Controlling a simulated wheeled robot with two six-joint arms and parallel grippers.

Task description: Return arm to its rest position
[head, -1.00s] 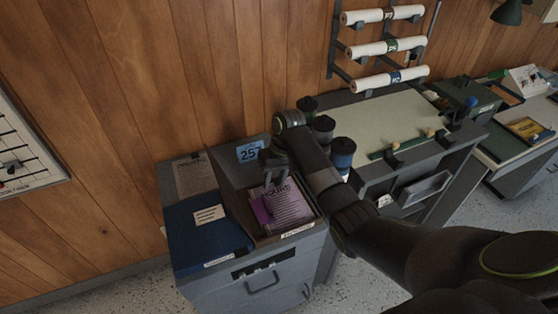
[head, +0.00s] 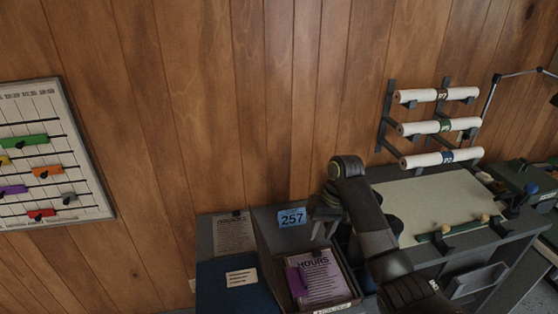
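My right arm comes in from the lower right and bends over the cabinet top. My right gripper (head: 323,232) points down beside the blue 257 label (head: 292,217). Its two fingers show a gap with nothing between them. Below it, a box (head: 268,240) holds a sheet headed HOURS (head: 322,278). My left gripper is not in view.
A blue binder (head: 235,290) and another sheet (head: 234,233) lie left of the box. A wall board (head: 60,190) with coloured pieces hangs at left. A desk (head: 425,205) stands right, partly behind my arm, under a rack of rolls (head: 440,128).

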